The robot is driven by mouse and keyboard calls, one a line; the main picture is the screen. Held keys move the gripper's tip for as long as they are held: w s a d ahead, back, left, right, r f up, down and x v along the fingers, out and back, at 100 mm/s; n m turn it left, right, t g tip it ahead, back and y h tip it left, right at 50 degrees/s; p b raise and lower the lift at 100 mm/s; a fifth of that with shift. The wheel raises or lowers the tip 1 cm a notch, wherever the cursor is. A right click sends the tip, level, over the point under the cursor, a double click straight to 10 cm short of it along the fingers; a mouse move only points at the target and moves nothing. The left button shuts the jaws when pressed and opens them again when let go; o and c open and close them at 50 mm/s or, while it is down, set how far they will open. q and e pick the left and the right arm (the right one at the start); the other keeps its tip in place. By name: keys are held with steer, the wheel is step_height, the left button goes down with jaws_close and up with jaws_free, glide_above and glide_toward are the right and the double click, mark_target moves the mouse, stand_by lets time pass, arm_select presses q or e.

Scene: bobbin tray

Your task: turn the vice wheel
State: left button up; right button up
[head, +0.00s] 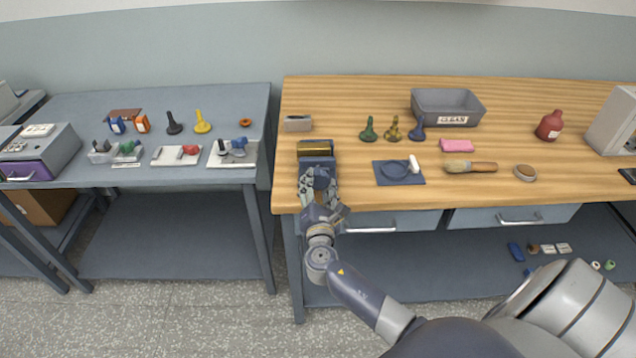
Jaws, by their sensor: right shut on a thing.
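The vice (317,160) is a dark blue block with a brass-coloured top part, at the left front edge of the wooden bench. My right gripper (319,178) is at the vice's front face, its fingers shut on the vice wheel. The wheel is mostly hidden behind the fingers, so its turn cannot be read. My left gripper is out of view.
On the wooden bench (540,90), a small grey-brown block (298,123) stands behind the vice. A dark blue mat (416,178) lies to its right. Several coloured pawn-like pieces and a grey bin (447,97) stand further back. A gap separates the grey table (235,100).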

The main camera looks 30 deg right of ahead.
steer(key=shift+n, duration=0.5)
steer(key=o, duration=1.1)
steer(key=shift+f, duration=0.1)
steer(key=shift+c, duration=0.2)
steer(key=v, duration=1.2)
